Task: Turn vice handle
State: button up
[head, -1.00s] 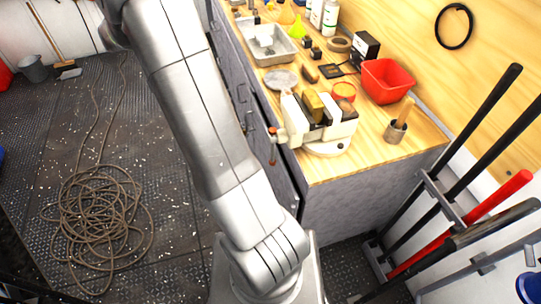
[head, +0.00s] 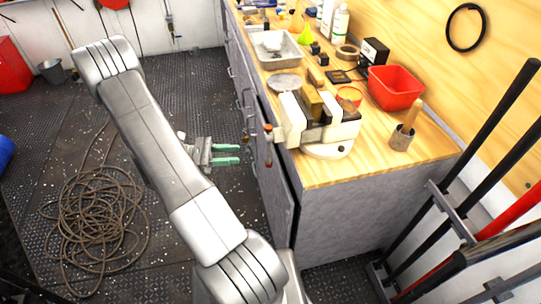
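The cream-white vice (head: 318,122) stands on the near end of the wooden workbench, with a gold-brown block between its jaws. Its handle (head: 268,147) hangs roughly upright at the vice's left end, over the bench's front edge, with an orange-brown knob at the top and a darker lower end. My gripper (head: 239,155) is left of the handle, apart from it, with its two green fingers pointing right towards it. The fingers are parallel with a gap between them, and nothing shows in the gap.
The workbench (head: 400,168) also holds a red bin (head: 395,87), a metal tray (head: 275,48), a pot with a wooden-handled tool (head: 402,136) and bottles. Long-handled tools stand in a rack (head: 450,212) at right. Coiled rope (head: 95,215) lies on the floor at left.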

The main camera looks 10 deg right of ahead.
jog(key=s+d+p, duration=0.1)
jog(key=s+d, duration=0.1)
jog(key=d, duration=1.1)
jog(key=shift+p, duration=0.35)
jog(key=shift+s+d, duration=0.1)
grip_shut()
